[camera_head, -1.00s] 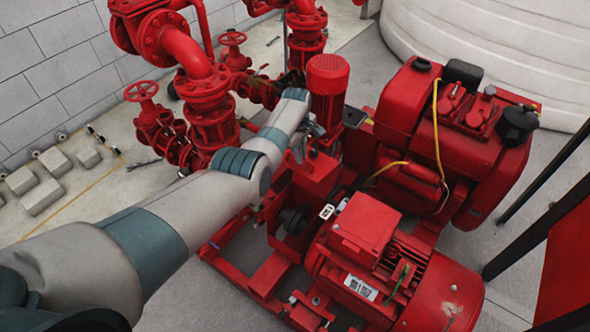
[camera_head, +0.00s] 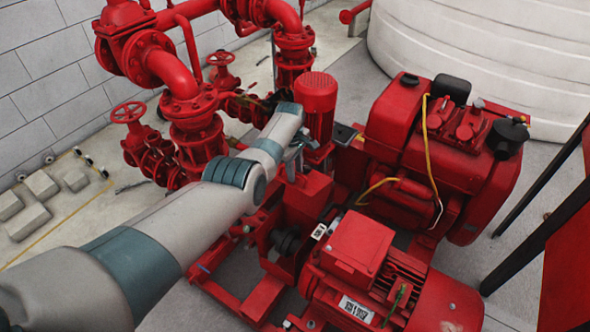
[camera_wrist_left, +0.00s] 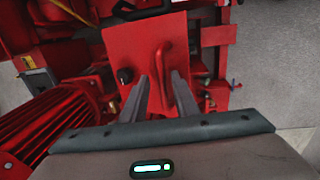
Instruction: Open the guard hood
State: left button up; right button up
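The guard hood (camera_head: 307,187) is a red box-shaped cover between the vertical red pump motor and the large motor in the head view. The hood looks shut. My left gripper (camera_head: 296,158) is just above the hood, partly hidden by its own arm. In the left wrist view the gripper (camera_wrist_left: 161,80) is open, its two fingers apart and pointing at the handle. Whether they touch it I cannot tell. My right gripper is not in view.
A red motor (camera_head: 385,270) stands at the front right, a red engine (camera_head: 440,150) behind it. Red pipes and valves (camera_head: 190,110) stand at the back left, near a block wall. A white tank (camera_head: 490,60) is at the back right. Dark posts (camera_head: 540,240) stand at the right.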

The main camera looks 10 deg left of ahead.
pick_arm(q)
jog(key=shift+r, duration=0.25)
jog(key=shift+r+p, duration=0.4)
jog(key=shift+r, duration=0.2)
jog(key=r, duration=0.2)
jog(key=r+p, duration=0.1)
jog(key=r, duration=0.1)
jog(key=shift+s+a+r, duration=0.1)
jog(key=shift+s+r, duration=0.05)
jog(key=shift+s, duration=0.05)
notch_tip(320, 180, up, 11)
jog(key=s+b, duration=0.1)
jog(key=shift+s+a+r, duration=0.15)
jog(key=shift+a, duration=0.1)
